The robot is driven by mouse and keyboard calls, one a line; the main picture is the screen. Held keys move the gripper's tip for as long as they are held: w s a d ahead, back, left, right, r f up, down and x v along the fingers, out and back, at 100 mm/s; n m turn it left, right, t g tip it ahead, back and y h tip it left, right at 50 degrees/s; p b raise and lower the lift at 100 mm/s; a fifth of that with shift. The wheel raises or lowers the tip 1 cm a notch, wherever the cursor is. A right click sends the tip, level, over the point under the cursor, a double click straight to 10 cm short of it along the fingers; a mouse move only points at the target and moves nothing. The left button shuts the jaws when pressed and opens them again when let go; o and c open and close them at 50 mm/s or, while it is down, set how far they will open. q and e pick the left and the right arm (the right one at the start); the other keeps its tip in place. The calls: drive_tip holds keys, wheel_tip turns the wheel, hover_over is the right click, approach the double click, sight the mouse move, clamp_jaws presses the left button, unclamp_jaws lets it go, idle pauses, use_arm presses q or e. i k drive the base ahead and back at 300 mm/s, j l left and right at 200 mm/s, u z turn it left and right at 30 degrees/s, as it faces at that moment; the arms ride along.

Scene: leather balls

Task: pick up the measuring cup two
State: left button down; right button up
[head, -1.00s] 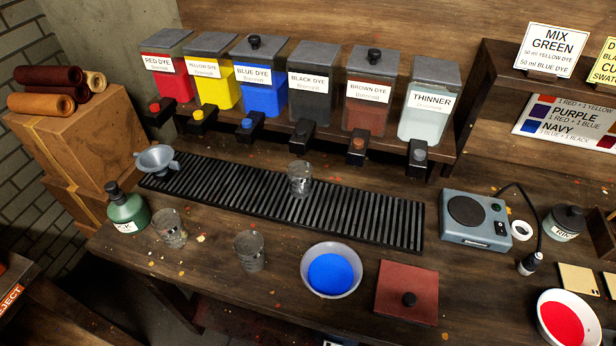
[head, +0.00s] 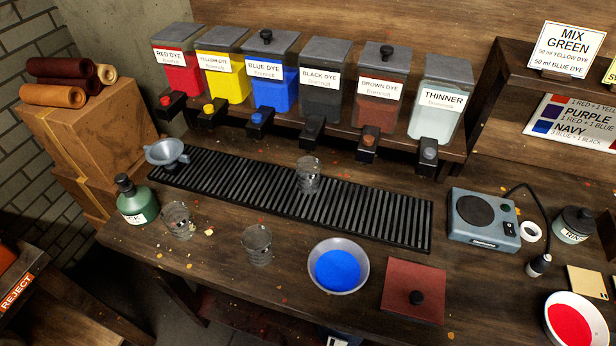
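Three clear measuring cups show in the head view, and I cannot tell which is number two. One cup (head: 308,176) stands upright on the black slatted drip mat (head: 385,215). Another cup (head: 257,245) stands on the wooden table in front of the mat, left of the bowl of blue dye. A third cup (head: 177,221) stands further left, beside the green bottle. All three look empty. Neither of my grippers is in view.
Dye dispensers, including blue (head: 266,80) and thinner (head: 440,100), line the back shelf. A funnel (head: 167,154) sits at the mat's left end. A blue-filled bowl (head: 339,266), red square with a knob (head: 413,291), grey scale (head: 483,219), green bottle (head: 136,201) and red-filled bowl (head: 575,322) crowd the table.

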sight(308, 168)
drive_tip(key=j+z, duration=0.1)
drive_tip(key=j, duration=1.3)
